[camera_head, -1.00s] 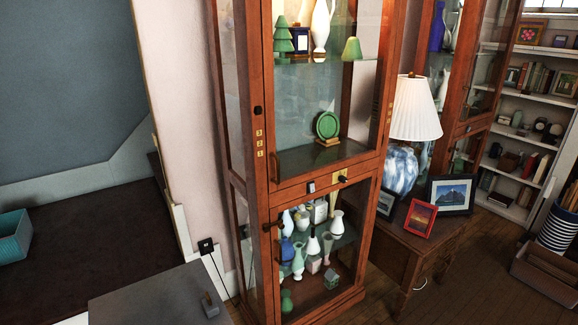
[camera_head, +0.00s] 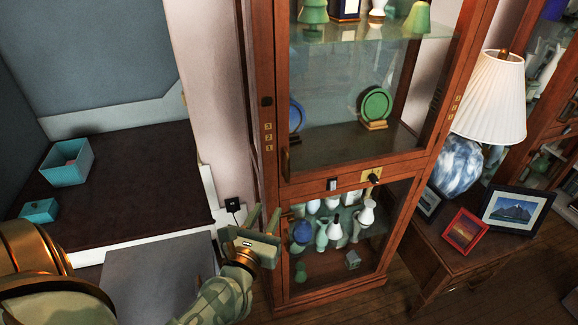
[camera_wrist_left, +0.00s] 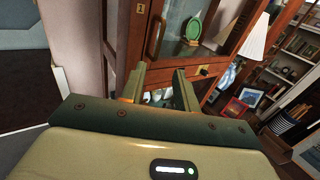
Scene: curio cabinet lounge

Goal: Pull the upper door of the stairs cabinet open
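The tall wooden glass-fronted cabinet (camera_head: 262,60) stands at the centre of the head view. Its upper door (camera_head: 340,164) looks closed, and a vertical handle (camera_head: 285,162) sits low on its left side. The handle also shows in the left wrist view (camera_wrist_left: 156,36), above and ahead of the fingers. My left gripper (camera_head: 264,216) is open, its fingers apart with nothing between them. It is in front of the cabinet's left side, below the handle and apart from it. The wrist view also shows the open fingers (camera_wrist_left: 160,78). My right gripper is out of view.
Below the upper door are a brass lock plate (camera_head: 371,181) and a lower glass door with several vases behind it. A side table (camera_head: 420,262) with a lamp (camera_head: 490,95) and framed pictures stands to the right. A grey surface (camera_head: 160,275) lies at lower left.

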